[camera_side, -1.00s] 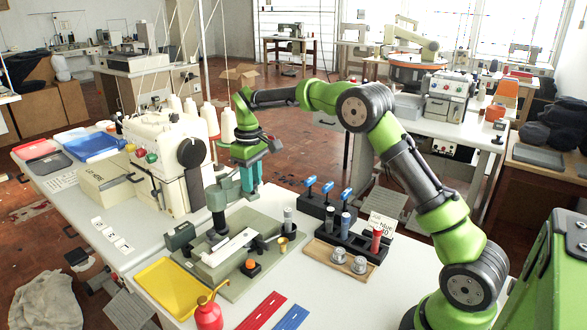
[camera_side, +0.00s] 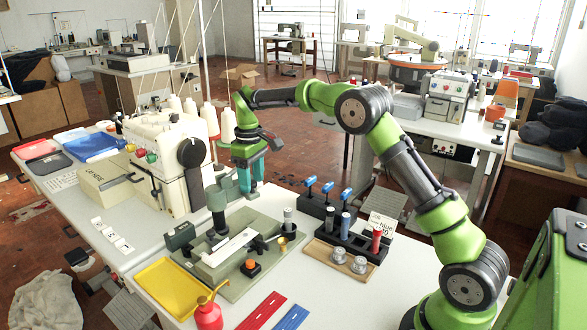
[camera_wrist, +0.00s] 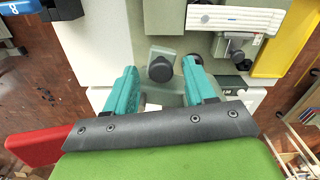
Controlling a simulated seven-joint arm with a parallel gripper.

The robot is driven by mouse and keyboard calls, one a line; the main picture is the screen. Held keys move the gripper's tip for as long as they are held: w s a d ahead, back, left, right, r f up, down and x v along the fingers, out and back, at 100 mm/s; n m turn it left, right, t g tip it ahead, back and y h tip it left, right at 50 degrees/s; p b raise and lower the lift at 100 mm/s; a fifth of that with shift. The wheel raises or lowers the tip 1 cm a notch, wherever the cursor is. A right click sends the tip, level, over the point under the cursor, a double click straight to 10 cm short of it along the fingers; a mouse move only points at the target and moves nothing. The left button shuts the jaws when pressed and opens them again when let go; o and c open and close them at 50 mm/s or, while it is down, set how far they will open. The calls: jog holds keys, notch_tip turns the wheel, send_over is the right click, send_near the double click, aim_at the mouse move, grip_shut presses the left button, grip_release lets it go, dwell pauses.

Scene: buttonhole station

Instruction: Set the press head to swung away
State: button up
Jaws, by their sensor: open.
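The press (camera_side: 216,238) stands on a grey-green base plate on the white table. Its grey-green head (camera_side: 217,194) is on the upright post, with an arm reaching right toward my gripper. My gripper (camera_side: 251,188) points down with two teal fingers apart, close beside the head's right end. In the wrist view, a dark round knob (camera_wrist: 161,67) shows between and just beyond the open fingertips (camera_wrist: 160,76). I cannot tell whether a finger touches it. The white pad (camera_side: 229,246) lies under the head. The far side of the head is hidden.
A yellow tray (camera_side: 172,287), a red bottle (camera_side: 208,313) and an orange button (camera_side: 250,265) are near the front. A black rack (camera_side: 347,235) with several spools stands right of the base plate. The cream sewing machine (camera_side: 165,160) is behind left.

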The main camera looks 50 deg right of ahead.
notch_tip(320, 180, up, 12)
dwell(0.6)
jog(key=s+a+m+t, duration=0.2)
jog(key=s+a, duration=0.1)
jog(key=s, duration=0.7)
jog(key=s+a+f+m+t+y, duration=0.1)
jog(key=s+a, duration=0.3)
jog(key=s, duration=0.6)
jog(key=s+a+f+m+t+y, duration=0.1)
jog(key=s+a+m+t, duration=0.2)
jog(key=s, duration=0.7)
jog(key=shift+a+t, duration=0.3)
jog(key=shift+t, duration=0.3)
